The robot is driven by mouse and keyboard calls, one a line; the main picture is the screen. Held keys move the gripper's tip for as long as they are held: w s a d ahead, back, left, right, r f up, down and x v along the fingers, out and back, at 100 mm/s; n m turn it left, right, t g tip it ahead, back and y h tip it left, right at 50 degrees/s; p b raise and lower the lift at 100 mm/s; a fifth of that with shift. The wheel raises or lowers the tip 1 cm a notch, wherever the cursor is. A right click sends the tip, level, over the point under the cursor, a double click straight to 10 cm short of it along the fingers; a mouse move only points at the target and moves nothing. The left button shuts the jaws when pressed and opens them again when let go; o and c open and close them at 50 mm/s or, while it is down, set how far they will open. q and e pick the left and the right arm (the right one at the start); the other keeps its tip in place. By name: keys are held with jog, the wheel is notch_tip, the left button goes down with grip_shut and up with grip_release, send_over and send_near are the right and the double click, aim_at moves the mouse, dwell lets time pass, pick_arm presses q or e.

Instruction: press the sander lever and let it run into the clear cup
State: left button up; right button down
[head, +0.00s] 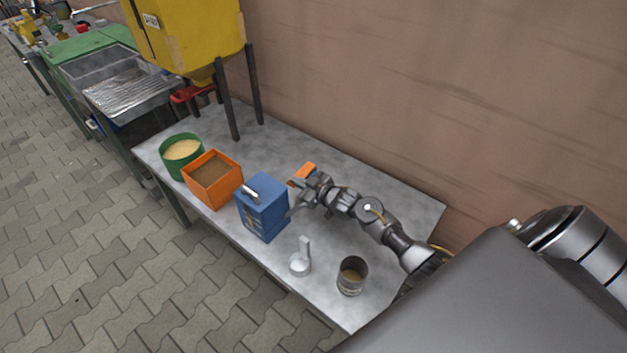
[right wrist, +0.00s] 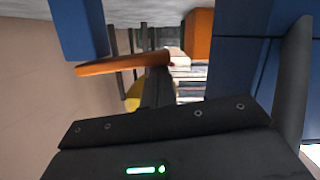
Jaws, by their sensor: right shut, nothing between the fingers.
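The clear cup (head: 352,277) stands upright near the table's front right, with some brown material visible inside. A blue box (head: 264,210) with a silver handle on top stands at mid-table. A flat orange piece (head: 304,172) shows behind my right gripper (head: 297,203); I cannot tell whether it is the sander lever. An orange bar also shows in the right wrist view (right wrist: 118,67). My right gripper is shut and empty beside the blue box's right side; whether it touches the box is unclear. My left gripper is out of view.
A white scoop-like piece (head: 300,261) stands between the blue box and the cup. An orange bin (head: 213,197) and a green tub (head: 170,160) stand at the left. A yellow hopper (head: 190,35) stands on dark legs at the back left. The table's back right is clear.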

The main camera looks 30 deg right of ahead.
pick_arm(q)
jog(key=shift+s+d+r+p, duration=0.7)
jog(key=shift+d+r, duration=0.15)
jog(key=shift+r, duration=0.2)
pick_arm(e)
jog(key=s+d+r, duration=0.2)
jog(key=s+r, duration=0.3)
jog(key=s, duration=0.4)
jog(key=shift+s, duration=0.35)
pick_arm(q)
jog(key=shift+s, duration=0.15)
